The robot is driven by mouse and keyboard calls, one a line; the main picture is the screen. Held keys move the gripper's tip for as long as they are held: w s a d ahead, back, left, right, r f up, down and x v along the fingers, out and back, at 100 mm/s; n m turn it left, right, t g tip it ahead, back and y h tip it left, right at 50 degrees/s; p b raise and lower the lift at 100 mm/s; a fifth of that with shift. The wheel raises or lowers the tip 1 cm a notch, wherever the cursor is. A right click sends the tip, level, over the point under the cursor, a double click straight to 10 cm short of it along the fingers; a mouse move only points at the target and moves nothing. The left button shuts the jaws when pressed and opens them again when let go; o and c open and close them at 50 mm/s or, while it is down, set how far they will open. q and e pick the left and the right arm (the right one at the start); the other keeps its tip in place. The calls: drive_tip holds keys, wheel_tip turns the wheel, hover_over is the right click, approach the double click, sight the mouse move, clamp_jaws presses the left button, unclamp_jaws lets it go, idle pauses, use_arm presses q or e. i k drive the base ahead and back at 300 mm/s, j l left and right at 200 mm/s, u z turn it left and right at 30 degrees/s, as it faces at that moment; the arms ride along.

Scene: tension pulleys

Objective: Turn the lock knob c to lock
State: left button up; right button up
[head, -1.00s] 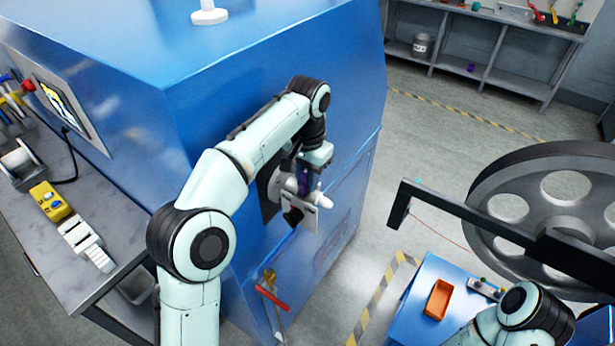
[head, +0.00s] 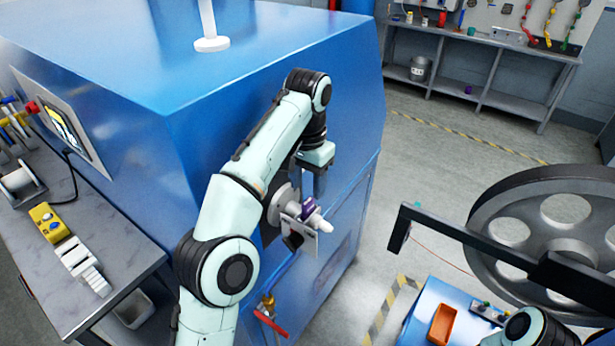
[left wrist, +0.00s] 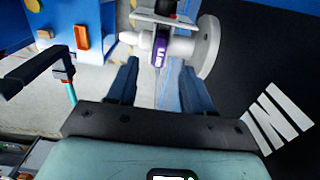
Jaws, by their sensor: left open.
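A purple knob (head: 308,207) with a pale shaft tip (head: 322,222) sits on the pulley fitting on the side of the blue machine. In the left wrist view the purple knob (left wrist: 160,48) shows a white mark, too small to read. Whether it is knob c cannot be told. My left gripper (head: 309,179) is open and empty just above the knob, apart from it. In the left wrist view its fingers (left wrist: 160,75) point toward the knob, spread to either side of it. My right gripper is not in view.
The blue machine (head: 120,60) fills the left and middle. A red-handled valve (head: 268,318) is below the fitting. A large grey wheel (head: 555,215) and a blue stand with an orange tray (head: 441,325) are at right. Open floor lies between.

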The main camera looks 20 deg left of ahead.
sight(293, 242)
drive_tip(key=k, duration=1)
